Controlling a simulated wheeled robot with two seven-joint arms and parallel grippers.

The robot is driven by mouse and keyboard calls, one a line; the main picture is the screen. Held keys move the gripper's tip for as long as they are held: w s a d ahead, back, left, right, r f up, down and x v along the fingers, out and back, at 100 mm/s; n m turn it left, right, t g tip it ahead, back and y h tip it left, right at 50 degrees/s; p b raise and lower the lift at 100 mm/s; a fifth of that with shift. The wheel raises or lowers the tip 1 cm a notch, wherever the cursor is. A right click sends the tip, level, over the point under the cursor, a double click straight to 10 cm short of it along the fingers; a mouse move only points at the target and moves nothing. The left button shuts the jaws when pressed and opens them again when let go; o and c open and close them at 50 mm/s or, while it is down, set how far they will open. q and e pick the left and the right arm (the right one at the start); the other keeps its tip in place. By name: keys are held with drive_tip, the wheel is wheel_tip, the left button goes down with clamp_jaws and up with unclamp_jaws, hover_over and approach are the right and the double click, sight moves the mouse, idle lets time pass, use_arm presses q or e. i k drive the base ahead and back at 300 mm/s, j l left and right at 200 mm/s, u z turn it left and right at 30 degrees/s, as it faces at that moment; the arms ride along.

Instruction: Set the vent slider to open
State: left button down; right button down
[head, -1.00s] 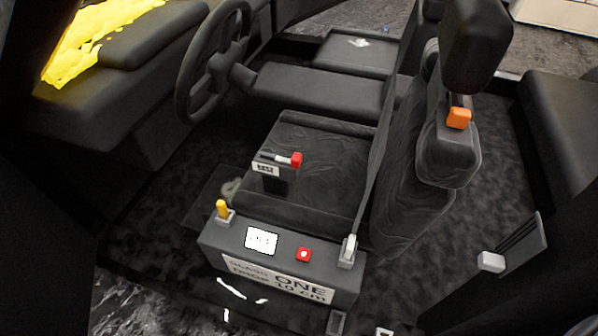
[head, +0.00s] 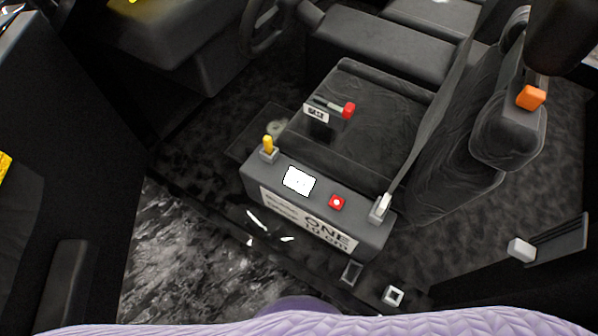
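A small white knob (head: 521,248) at the right side sits at the near end of a dark ribbed panel (head: 559,242). It looks like the vent slider, but no open or shut marking is readable, so I cannot tell its setting. A red-tipped lever (head: 348,110) with a small label plate (head: 316,113) stands at the seat cushion. Neither of my grippers is in the head view.
A dark box (head: 320,212) beside the seat carries a yellow lever (head: 268,147), a white label (head: 299,181) and a red button (head: 337,202). The seat back (head: 462,150) has an orange piece (head: 531,97) near its top. Speckled floor (head: 190,250) lies at lower left.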

sight(524, 252)
drive_tip(key=z, duration=2.15)
